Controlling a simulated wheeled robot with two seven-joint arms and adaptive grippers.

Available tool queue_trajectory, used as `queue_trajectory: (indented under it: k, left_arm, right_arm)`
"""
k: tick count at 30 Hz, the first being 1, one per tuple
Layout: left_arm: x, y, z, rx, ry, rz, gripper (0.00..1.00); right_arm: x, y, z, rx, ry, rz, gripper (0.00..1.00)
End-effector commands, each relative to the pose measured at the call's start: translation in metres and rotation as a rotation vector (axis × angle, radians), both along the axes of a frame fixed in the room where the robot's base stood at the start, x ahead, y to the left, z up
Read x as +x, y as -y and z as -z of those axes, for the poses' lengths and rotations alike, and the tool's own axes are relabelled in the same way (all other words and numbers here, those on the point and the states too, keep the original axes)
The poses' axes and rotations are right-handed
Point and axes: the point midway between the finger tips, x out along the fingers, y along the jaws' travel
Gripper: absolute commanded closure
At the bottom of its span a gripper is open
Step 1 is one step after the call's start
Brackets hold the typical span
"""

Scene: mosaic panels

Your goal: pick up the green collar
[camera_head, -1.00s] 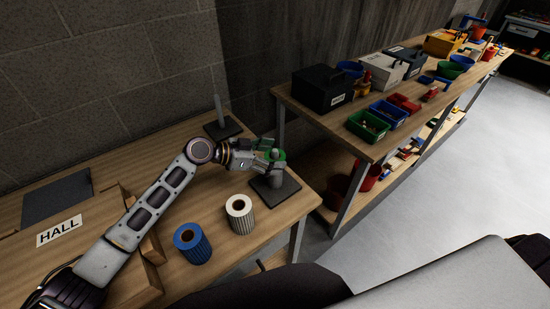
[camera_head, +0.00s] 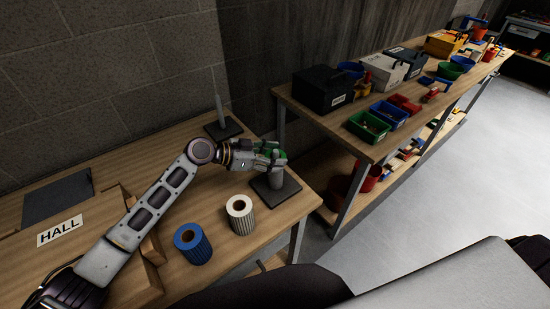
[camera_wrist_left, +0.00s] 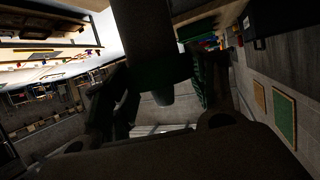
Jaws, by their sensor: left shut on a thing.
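The green collar (camera_head: 281,155) shows partly past my left gripper (camera_head: 273,160), which is shut on it. The gripper's fingers hide much of it. It is held at the top of a short grey post (camera_head: 277,181) on a dark square base (camera_head: 284,194). I cannot tell whether the collar is still around the post's tip or just above it. In the left wrist view, a dark cylindrical shape and the fingers fill the middle, too dark to read well. My right gripper is not in view.
A white ribbed collar (camera_head: 240,216) and a blue one (camera_head: 192,244) stand on the wooden table (camera_head: 215,212) in front. A second, taller post (camera_head: 219,108) stands behind on its own base. A shelf bench (camera_head: 350,133) with bins is to the right.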

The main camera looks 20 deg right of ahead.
Motion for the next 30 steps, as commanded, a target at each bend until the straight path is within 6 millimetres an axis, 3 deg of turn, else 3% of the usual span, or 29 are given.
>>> queue_trajectory:
  k: [11,24,30]
  left_arm:
    - [0.0,0.0,-0.014,-0.001,0.003,0.001,0.67]
    - [0.0,0.001,-0.076,-0.002,0.005,0.002,0.67]
    - [0.0,0.0,-0.095,-0.001,0.002,0.001,0.67]
  right_arm:
    - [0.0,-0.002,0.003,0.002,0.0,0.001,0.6]
    - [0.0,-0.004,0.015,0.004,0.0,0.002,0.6]
    - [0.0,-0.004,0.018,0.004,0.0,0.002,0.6]
